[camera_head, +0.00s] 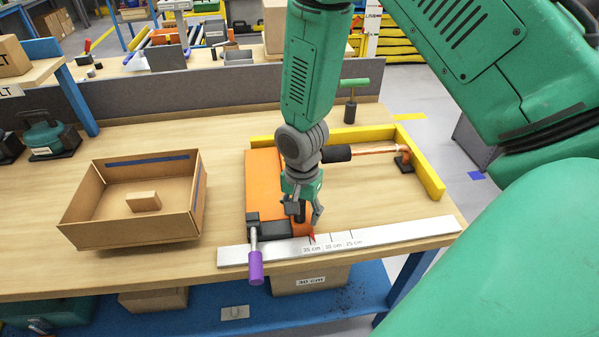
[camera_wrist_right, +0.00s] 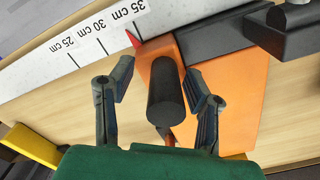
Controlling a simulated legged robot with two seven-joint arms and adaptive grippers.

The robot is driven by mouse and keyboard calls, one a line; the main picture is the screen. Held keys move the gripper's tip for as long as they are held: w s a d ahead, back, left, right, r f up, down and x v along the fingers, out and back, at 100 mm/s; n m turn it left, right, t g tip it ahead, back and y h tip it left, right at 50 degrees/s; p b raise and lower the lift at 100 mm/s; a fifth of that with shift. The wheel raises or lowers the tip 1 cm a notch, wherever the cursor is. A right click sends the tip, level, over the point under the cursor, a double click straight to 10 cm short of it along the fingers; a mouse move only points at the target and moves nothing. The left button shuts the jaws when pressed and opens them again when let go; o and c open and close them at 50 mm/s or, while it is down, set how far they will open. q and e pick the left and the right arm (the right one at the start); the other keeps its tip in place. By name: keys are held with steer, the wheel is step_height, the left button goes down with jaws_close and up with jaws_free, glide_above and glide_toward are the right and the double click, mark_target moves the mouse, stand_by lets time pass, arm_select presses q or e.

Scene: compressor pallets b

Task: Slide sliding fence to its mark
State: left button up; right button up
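The sliding fence (camera_head: 265,175) is an orange plate with a black block at its front edge, lying flat on the bench. Its red pointer (camera_wrist_right: 133,38) is at about the 35 cm line of the white ruler (camera_head: 400,233), which also shows 30 and 25 cm lines. A black upright knob (camera_wrist_right: 165,92) stands on the fence. My right gripper (camera_head: 303,212) is over the fence; in the wrist view its open fingers (camera_wrist_right: 160,95) are on both sides of the knob, with gaps. A purple-handled lever (camera_head: 256,265) projects from the black block. My left gripper is not in view.
A yellow rail (camera_head: 425,175) borders the back and right. A copper pipe (camera_head: 375,151) with a black sleeve lies behind the fence. An open cardboard box (camera_head: 85,205) stands left. A carton (camera_head: 340,277) labelled 30 cm sits below. Bare wood lies right of the fence.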

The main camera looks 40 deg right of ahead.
steer(key=shift+w, duration=0.1)
steer(key=shift+w+r, duration=0.1)
steer(key=shift+r, duration=0.3)
step_height(320, 180, up, 10)
steer(key=shift+r, duration=0.6)
